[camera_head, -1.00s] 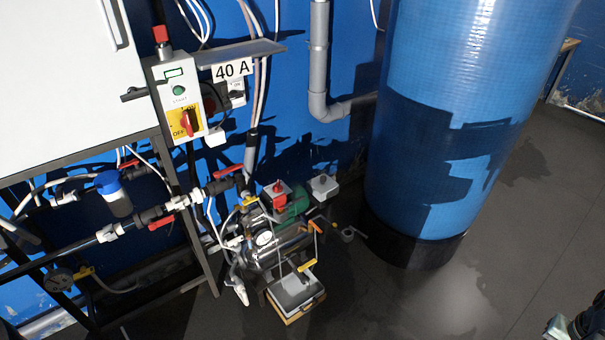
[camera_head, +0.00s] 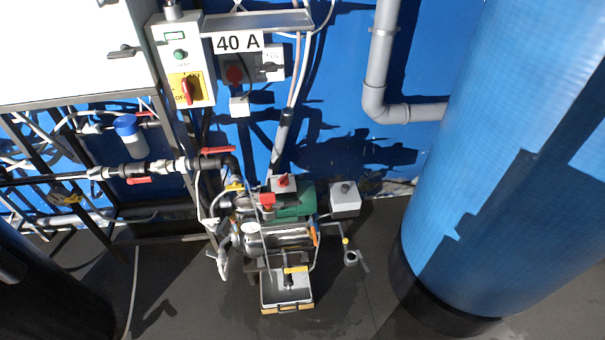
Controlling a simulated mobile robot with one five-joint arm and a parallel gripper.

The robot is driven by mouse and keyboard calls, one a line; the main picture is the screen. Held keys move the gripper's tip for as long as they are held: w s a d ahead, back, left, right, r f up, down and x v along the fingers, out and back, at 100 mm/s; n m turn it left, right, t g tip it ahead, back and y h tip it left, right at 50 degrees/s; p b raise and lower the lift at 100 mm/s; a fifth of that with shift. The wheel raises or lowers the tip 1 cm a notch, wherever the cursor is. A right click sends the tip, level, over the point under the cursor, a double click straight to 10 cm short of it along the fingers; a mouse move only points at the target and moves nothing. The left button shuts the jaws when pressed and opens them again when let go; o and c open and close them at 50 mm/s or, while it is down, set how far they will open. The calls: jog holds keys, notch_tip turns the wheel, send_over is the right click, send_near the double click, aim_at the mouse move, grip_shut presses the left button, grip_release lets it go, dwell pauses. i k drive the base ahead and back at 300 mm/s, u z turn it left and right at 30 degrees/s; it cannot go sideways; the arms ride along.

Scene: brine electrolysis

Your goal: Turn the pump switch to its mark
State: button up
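A grey control box (camera_head: 180,58) hangs on the blue wall at the upper left. It carries a green button (camera_head: 180,54) and a red rotary handle (camera_head: 187,90) on a yellow plate marked OFF; the handle stands about upright. A pump (camera_head: 285,236) with a steel body and green motor stands on the floor below, in the middle. A small box with a red knob (camera_head: 283,181) sits on top of it. I cannot tell which of these is the pump switch, and no target mark can be made out. My gripper is not in view.
A large blue tank (camera_head: 490,180) on a black base fills the right side. Pipes with red-handled valves (camera_head: 218,151) run left of the pump. A grey tray (camera_head: 286,289) sits before the pump. Dark floor (camera_head: 350,290) between tray and tank looks mostly clear.

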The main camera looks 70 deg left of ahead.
aim_at(282, 182)
jog(key=i, duration=0.1)
jog(key=u, duration=3.95)
jog(key=i, duration=1.55)
jog(key=z, duration=0.05)
